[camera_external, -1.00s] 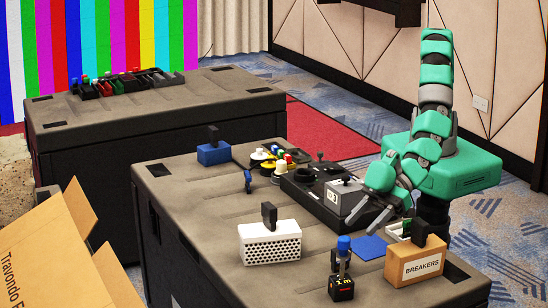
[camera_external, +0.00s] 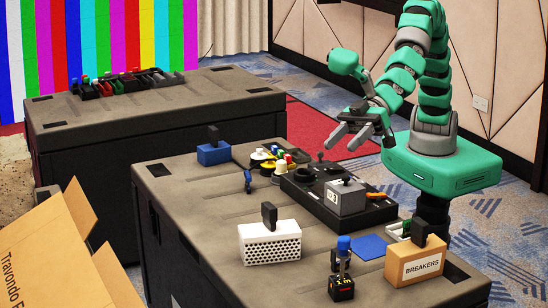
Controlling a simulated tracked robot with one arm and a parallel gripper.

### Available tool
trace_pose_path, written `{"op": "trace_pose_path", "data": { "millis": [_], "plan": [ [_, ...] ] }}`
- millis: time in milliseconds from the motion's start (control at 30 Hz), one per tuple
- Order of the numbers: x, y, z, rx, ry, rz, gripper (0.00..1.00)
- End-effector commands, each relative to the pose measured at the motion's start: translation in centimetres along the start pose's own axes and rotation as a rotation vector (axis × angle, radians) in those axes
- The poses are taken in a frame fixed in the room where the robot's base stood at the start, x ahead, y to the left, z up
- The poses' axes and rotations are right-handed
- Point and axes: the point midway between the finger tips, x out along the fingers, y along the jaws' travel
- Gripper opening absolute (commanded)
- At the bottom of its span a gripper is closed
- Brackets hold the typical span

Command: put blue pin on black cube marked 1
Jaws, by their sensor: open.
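A pin with a blue head (camera_external: 343,244) and a dark stem stands upright at the front of the near table. Directly below it is a small black cube (camera_external: 341,289) with a small coloured marking that I cannot read clearly. The pin appears to stand on this cube, though its lower end is hard to make out. My gripper (camera_external: 341,131) is open and empty, raised above the back right of the near table. It is well apart from the pin and the cube, with its fingers pointing left.
The near table (camera_external: 205,222) also holds a grey block (camera_external: 346,198) on a black console, a white perforated box (camera_external: 270,245), a tan BREAKERS box (camera_external: 415,264), a blue box (camera_external: 213,154) and a flat blue square (camera_external: 369,246). Small coloured pieces stand near the back.

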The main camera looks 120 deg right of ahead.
Motion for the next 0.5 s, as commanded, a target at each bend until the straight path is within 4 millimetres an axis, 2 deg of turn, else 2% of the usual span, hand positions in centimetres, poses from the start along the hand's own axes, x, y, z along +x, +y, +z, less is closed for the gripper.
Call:
{"op": "trace_pose_path", "data": {
  "millis": [33,100,167,200,367,500],
  "plan": [
    [-1.4,1.4,-3.8,0.013,0.029,-0.015,0.49],
    [-3.3,3.0,-7.8,0.019,0.053,-0.035,0.49],
    [-5.2,4.5,-10.9,0.019,0.069,-0.045,0.49],
    [-6.7,5.5,-12.9,0.016,0.079,-0.050,0.49],
    [-13.2,10.1,-19.9,-0.011,0.116,-0.034,0.49],
    [-20.0,14.3,-24.6,-0.044,0.135,0.025,0.49]
  ]
}}
